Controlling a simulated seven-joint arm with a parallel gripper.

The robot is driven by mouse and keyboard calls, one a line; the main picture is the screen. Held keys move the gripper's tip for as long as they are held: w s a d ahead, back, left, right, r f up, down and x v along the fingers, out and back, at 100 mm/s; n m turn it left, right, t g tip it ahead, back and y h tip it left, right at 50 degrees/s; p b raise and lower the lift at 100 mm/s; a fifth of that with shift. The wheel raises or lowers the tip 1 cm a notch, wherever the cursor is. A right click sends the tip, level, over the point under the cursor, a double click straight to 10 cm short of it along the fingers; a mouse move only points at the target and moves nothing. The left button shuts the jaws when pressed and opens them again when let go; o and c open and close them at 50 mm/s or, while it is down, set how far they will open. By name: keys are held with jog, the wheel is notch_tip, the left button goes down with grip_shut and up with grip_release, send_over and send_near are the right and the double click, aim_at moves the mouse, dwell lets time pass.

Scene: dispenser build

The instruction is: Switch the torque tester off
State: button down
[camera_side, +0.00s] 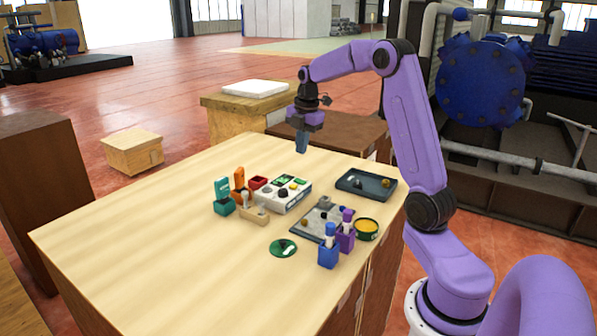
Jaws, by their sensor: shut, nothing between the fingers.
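What looks like the torque tester is a white box (284,196) with a small green screen, a green button and dark and yellow round controls on top. It stands near the middle of the wooden table. Its controls are too small to read, so I cannot tell whether it is on. My gripper (301,149) is shut and empty, pointing down in the air. In the picture it is above and a little right of the white box, apart from it.
Teal (223,197) and orange (239,185) holders and a red box (258,183) stand left of the white box. A dark tray (351,193), a grey plate (304,228), blue (328,252) and purple (346,239) holders and a yellow-topped tin (366,230) lie to the right. The table's left is clear.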

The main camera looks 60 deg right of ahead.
aim_at(303, 181)
jog(key=f, duration=0.6)
jog(key=w+f, duration=0.1)
jog(key=f, duration=0.2)
jog(key=shift+w+f, duration=0.2)
jog(key=shift+f, duration=0.1)
jog(key=shift+s+f, duration=0.1)
jog(key=shift+s, duration=0.9)
notch_tip(303, 181, up, 14)
jog(key=s, duration=0.1)
jog(key=shift+r, duration=0.25)
